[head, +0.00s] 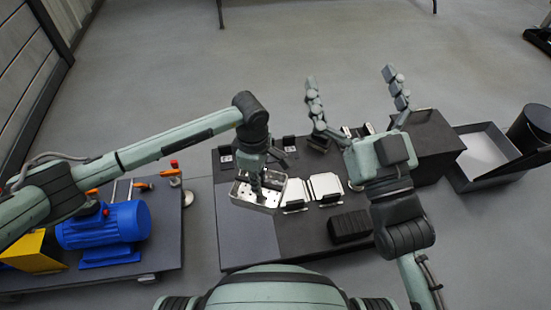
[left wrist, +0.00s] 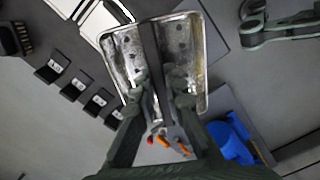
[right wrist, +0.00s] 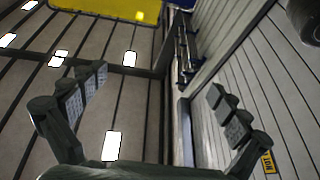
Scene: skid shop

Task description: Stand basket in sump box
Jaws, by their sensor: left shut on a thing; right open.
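The basket (head: 242,196) is a shiny rectangular metal pan with holes in its floor. It hangs roughly level over the left part of the dark worktable. My left gripper (head: 256,183) is shut on the dark bar across its middle; the basket (left wrist: 196,98) and bar (left wrist: 152,48) also show in the left wrist view. An open dark box (head: 462,181) with a pale floor stands at the right, well away from the basket; I cannot tell for sure that it is the sump box. My right gripper (head: 353,90) is open and empty, its fingers pointing up and away.
The worktable (head: 232,245) bears pale metal plates (head: 326,186), a black ribbed block (head: 349,227) and small labelled black blocks. A dark block-like box (head: 432,140) stands beside the open box. A blue motor (head: 105,225) sits at the left. Floor beyond is clear.

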